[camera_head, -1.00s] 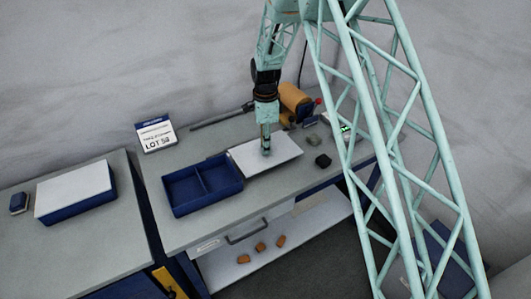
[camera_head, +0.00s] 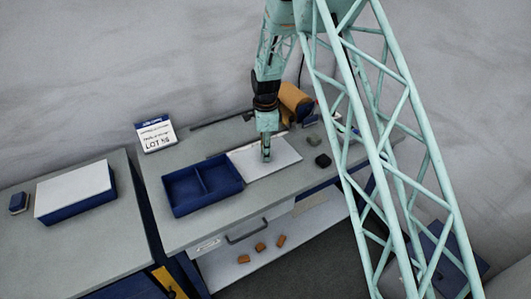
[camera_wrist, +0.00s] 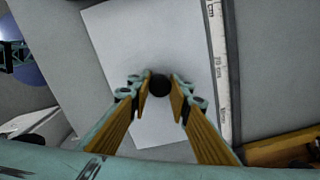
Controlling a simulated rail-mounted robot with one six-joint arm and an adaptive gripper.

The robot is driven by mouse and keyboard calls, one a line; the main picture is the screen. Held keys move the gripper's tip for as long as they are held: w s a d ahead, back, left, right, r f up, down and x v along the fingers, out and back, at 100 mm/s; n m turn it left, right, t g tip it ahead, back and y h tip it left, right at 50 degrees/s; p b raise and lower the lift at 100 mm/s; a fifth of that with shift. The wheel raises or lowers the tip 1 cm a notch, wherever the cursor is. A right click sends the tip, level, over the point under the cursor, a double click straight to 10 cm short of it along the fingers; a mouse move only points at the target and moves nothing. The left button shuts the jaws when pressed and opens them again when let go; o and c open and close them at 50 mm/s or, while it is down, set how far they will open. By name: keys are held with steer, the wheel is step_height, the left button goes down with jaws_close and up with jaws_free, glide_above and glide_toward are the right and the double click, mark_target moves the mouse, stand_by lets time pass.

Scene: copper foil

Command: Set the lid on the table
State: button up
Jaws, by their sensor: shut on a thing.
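The lid (camera_head: 280,158) is a flat white panel with a dark round knob (camera_wrist: 160,86). It lies level at the table (camera_head: 215,224), just right of the open blue box (camera_head: 207,209). I cannot tell whether its underside touches the tabletop. My gripper (camera_head: 266,157) points down over the lid's middle. In the wrist view my gripper (camera_wrist: 160,92) has its fingers on both sides of the knob, shut on it. The white panel (camera_wrist: 115,35) shows beyond the fingers. The box has two compartments, both empty.
A ruler (camera_wrist: 221,70) runs beside the lid in the wrist view. A dark block (camera_head: 322,160) sits right of the lid, and an orange roll (camera_head: 295,101) behind. A sign (camera_head: 155,135) stands at the back left. A closed white-topped box (camera_head: 75,190) is on the left table.

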steer(key=o, duration=1)
step_height(320, 180, up, 12)
steer(key=shift+r, duration=0.1)
stand_by(0.4)
stand_by(0.8)
